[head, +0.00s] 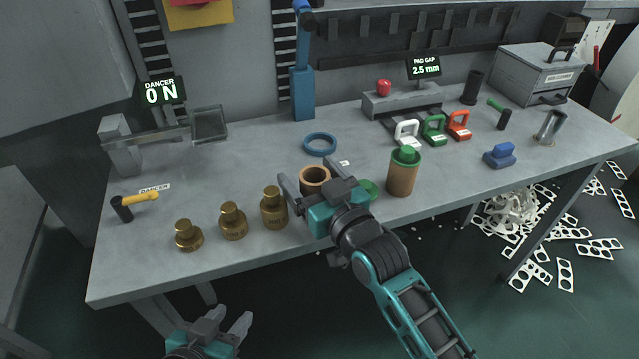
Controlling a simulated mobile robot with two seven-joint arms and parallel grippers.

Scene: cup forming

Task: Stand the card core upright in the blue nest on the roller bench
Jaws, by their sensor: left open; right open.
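The card core (316,174) is a brown, open-topped tube standing upright near the front middle of the bench. Its lower part is hidden by my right gripper. The blue nest (320,151) is a low blue ring lying flat on the bench just behind the core, empty and apart from it. My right gripper (312,178) is open, with its fingers on either side of the core; I cannot tell whether they touch it. My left gripper (231,317) is open and empty, low in front of the bench edge.
Several brass weights (233,222) stand left of the core. A green-topped brown cylinder (402,178) stands to the right, and a green piece (369,188) shows partly behind my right gripper. Coloured clamp-like pieces (433,130) sit further right. The bench (255,165) is clear left of the nest.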

